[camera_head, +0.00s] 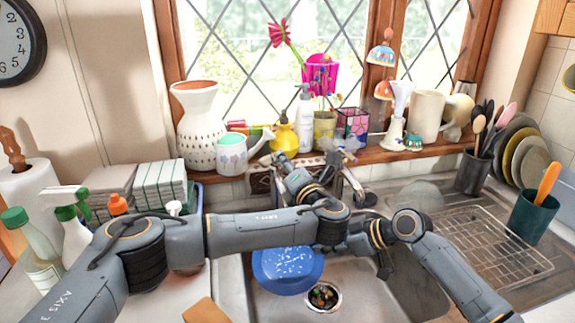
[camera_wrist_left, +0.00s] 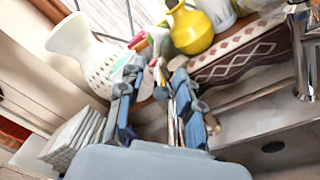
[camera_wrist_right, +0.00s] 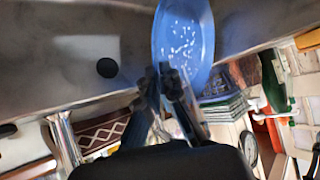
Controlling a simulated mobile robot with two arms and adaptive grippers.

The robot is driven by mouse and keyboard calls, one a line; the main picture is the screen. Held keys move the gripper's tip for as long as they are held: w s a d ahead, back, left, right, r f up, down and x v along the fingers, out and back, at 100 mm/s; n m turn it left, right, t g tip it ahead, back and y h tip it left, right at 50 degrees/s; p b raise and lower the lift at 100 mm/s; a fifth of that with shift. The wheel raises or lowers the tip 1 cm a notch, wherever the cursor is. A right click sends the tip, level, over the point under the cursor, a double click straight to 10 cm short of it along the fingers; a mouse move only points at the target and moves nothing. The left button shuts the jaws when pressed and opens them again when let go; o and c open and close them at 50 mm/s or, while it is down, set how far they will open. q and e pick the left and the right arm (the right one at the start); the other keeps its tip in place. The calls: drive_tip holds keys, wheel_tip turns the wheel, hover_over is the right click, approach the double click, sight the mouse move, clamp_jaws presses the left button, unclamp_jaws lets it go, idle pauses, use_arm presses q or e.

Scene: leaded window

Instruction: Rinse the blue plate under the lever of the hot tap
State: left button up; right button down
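The blue plate (camera_head: 288,269) has white specks on its face. It is over the left part of the sink in the head view, and beside the fingers in the right wrist view (camera_wrist_right: 183,38). My right gripper (camera_wrist_right: 160,72) has its fingers close together at the plate's rim and appears shut on it; in the head view my left arm partly hides it. My left gripper (camera_wrist_left: 157,68) is open and empty, pointing towards the windowsill. Chrome tap fittings (camera_head: 364,197) stand at the back of the sink, right of my left gripper; which is the hot lever I cannot tell.
A white dotted vase (camera_head: 200,130), watering can (camera_head: 233,154) and yellow pot (camera_head: 284,138) crowd the windowsill. Bottles (camera_head: 40,262) and folded cloths (camera_head: 160,187) stand at left. A wire rack (camera_head: 490,245) lies right of the sink. The sink's drain (camera_head: 323,296) is in front of my arms.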

use_arm(q)
clamp_jaws()
drive_tip(key=shift+a, duration=0.1)
drive_tip(key=shift+s+a+m+t+h, duration=0.15)
drive_tip(key=shift+a+m+t+h, duration=0.1)
drive_tip(key=shift+m+h, duration=0.45)
drive_tip(key=shift+s+a+m+t+h, duration=0.1)
drive_tip(key=shift+a+m+t+h, duration=0.2)
drive_tip(key=shift+h, duration=0.6)
drive_tip(key=shift+s+a+m+t+h, duration=0.15)
drive_tip(key=shift+a+m+h, duration=0.1)
drive_tip(key=shift+m+h, duration=0.45)
drive_tip(key=shift+h, duration=0.3)
drive_tip(key=shift+d, duration=0.1)
unclamp_jaws()
